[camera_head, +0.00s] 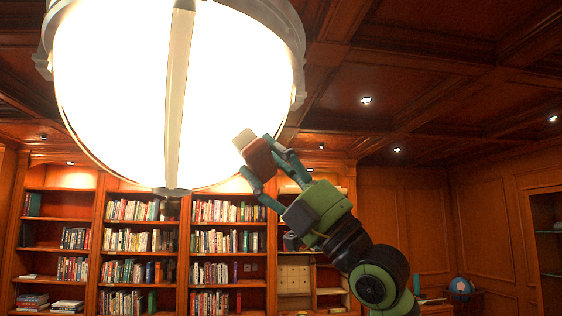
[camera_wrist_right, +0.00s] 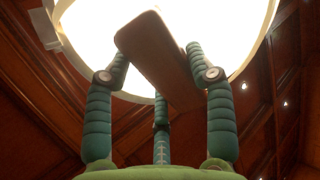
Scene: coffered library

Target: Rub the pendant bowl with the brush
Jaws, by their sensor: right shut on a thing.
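The pendant bowl (camera_head: 120,90) is a large, glowing white lamp with metal bands, filling the upper left of the head view. It also shows behind my fingers in the right wrist view (camera_wrist_right: 245,35). My right gripper (camera_head: 267,164) is shut on the brush (camera_head: 260,160), a brown block with a pale top end. In the right wrist view, the brush (camera_wrist_right: 158,58) is a tilted brown block between the teal fingers. In the head view the brush overlaps the bowl's lower right edge; I cannot tell whether they touch. My left gripper is not in view.
Bookshelves (camera_head: 185,225) full of books stand along the back wall below the bowl. A dark coffered wood ceiling (camera_head: 440,70) with small spotlights spans above. A globe (camera_head: 461,286) stands at the lower right. The space right of my right arm looks open.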

